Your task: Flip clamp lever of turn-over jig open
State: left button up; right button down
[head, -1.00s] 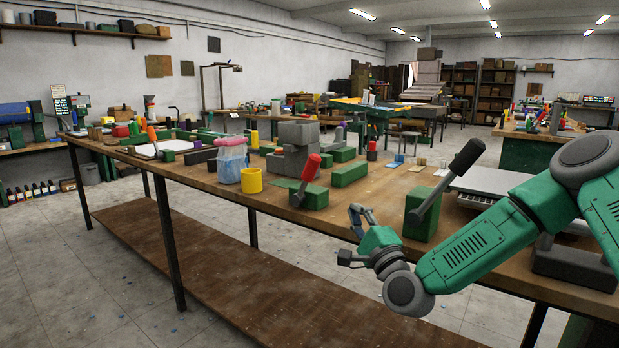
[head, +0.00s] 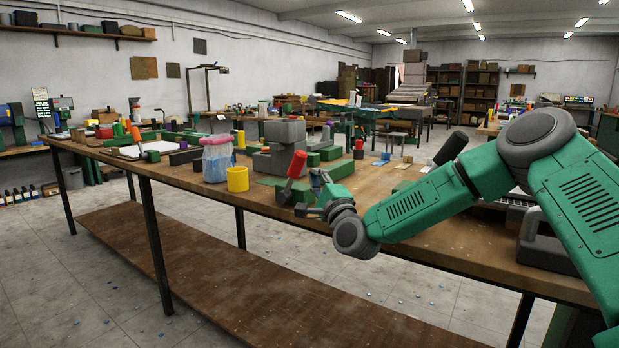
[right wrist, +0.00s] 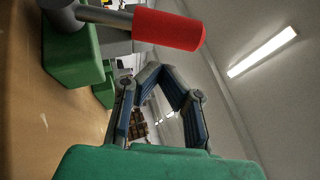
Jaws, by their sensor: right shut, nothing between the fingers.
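The clamp lever has a red grip (head: 297,164) on a grey shaft and stands tilted on a green jig block near the bench's front edge. Its red grip (right wrist: 168,30) crosses the top of the right wrist view, with the green block (right wrist: 72,52) at its lower end. My right gripper (head: 316,183) is just right of the lever and partly covers the green block. In the right wrist view its fingers (right wrist: 163,72) are shut with nothing between them, below the red grip; I cannot tell whether they touch it. My left gripper is not in view.
A grey stepped block (head: 284,134) stands behind the lever. A yellow cup (head: 237,179) and a clear tub with a pink lid (head: 216,163) stand to its left. A black-handled lever (head: 451,148) is partly hidden behind my right arm. Green blocks (head: 325,154) lie behind the gripper.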

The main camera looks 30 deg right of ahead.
jog(key=shift+w+a+r, duration=0.4)
jog(key=shift+w+a, duration=0.1)
jog(key=shift+w, duration=0.1)
